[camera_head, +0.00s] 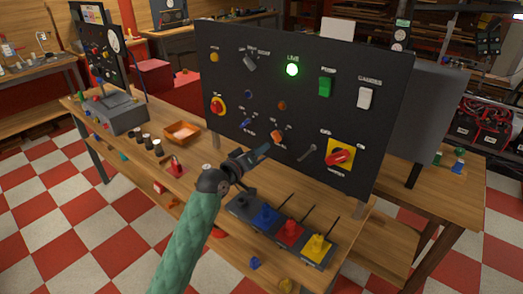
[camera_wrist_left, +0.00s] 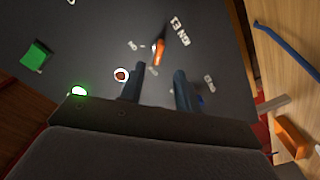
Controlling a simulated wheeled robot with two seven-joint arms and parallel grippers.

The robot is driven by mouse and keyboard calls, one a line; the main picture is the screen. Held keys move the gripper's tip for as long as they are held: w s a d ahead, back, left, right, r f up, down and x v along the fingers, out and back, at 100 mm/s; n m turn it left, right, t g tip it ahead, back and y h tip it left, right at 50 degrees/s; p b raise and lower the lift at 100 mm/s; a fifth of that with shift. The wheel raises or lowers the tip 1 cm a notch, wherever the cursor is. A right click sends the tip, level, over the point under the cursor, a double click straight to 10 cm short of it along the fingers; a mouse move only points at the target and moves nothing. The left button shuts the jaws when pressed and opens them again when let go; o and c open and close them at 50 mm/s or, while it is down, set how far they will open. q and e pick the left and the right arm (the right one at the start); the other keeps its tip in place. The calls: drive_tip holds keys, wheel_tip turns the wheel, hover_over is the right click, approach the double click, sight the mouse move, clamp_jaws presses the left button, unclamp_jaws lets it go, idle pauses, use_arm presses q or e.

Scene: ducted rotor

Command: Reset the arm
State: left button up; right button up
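A black upright control panel (camera_head: 230,60) stands on the wooden bench. My left gripper (camera_head: 266,149), at the end of the green-sleeved arm, is in front of the panel's lower middle. An orange-tipped lever switch (camera_head: 277,136) is just beyond its fingertips. In the left wrist view the two dark fingers (camera_wrist_left: 158,78) are apart with nothing between them, and the orange lever (camera_wrist_left: 158,51) shows beyond them, apart from both. Its label reads something like "IGN E1". My right gripper is in neither view.
The panel has a lit green lamp (camera_head: 292,70), a green rocker (camera_head: 326,87), a white switch (camera_head: 366,97) and a red knob on yellow (camera_head: 339,156). Coloured lever units, including a yellow one (camera_head: 317,246), stand below. An orange tray (camera_head: 183,132) is at the left.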

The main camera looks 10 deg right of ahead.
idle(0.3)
use_arm(q)
drive_tip(key=a+f+m+y, duration=0.1)
drive_tip(key=a+f+y, duration=0.2)
drive_tip(key=a+f, duration=0.2)
drive_tip(key=s+a+f+m+g+y, duration=0.1)
drive_tip(key=a+f+y, duration=0.2)
drive_tip(key=a+f, duration=0.2)
drive_tip(key=s+a+f+g+y, duration=0.1)
drive_tip(key=a+f+y, duration=0.2)
drive_tip(key=a+f, duration=0.3)
drive_tip(key=shift+s+a+m+y, duration=0.2)
drive_tip(key=shift+a+m+y, duration=0.15)
drive_tip(key=shift+a, duration=0.2)
drive_tip(key=s+a+f+n+g+y, duration=0.1)
drive_tip(key=s+a+f+g+y, duration=0.1)
drive_tip(key=s+a+f, duration=0.7)
drive_tip(key=s+a+f+n+g+y, duration=0.15)
drive_tip(key=s+a+f, duration=0.25)
drive_tip(key=s+f, duration=0.8)
drive_tip(key=s+a+f+g, duration=0.1)
drive_tip(key=s+f+g, duration=0.1)
drive_tip(key=s+f, duration=0.4)
drive_tip(key=s+a+f+g, duration=0.1)
drive_tip(key=s+f, duration=0.5)
drive_tip(key=s, duration=0.8)
drive_tip(key=shift+s+a+f+g, duration=0.25)
drive_tip(key=shift+s+a+g, duration=0.05)
drive_tip(key=shift+g, duration=0.25)
